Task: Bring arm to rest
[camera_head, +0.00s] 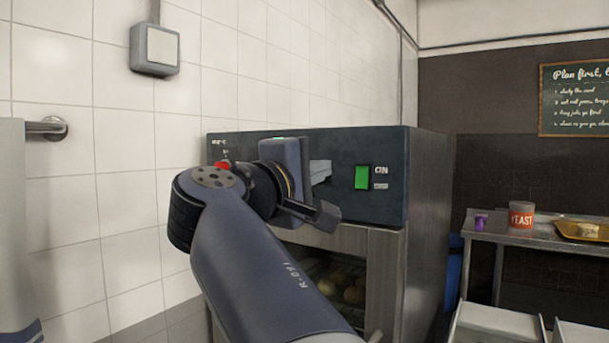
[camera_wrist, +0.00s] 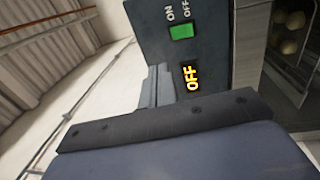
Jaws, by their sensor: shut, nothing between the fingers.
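My arm is raised in front of a dark oven panel (camera_head: 392,210). My gripper (camera_head: 321,172) is close to the panel, left of a green switch (camera_head: 362,177). In the wrist view my gripper's grey fingers (camera_wrist: 156,88) are shut and empty, pointing up past the panel's edge. The green switch also shows there (camera_wrist: 181,32), with ON and OFF labels beside it and a lit orange OFF display (camera_wrist: 191,77) below. I cannot tell from the head view whether my gripper touches the panel.
Round pale items (camera_head: 354,294) lie behind the oven door below the panel. A white tiled wall (camera_head: 125,180) is at left. At right a metal table (camera_head: 480,232) holds a yeast tin (camera_head: 521,216), a purple cup (camera_head: 481,221) and a yellow tray (camera_head: 570,230).

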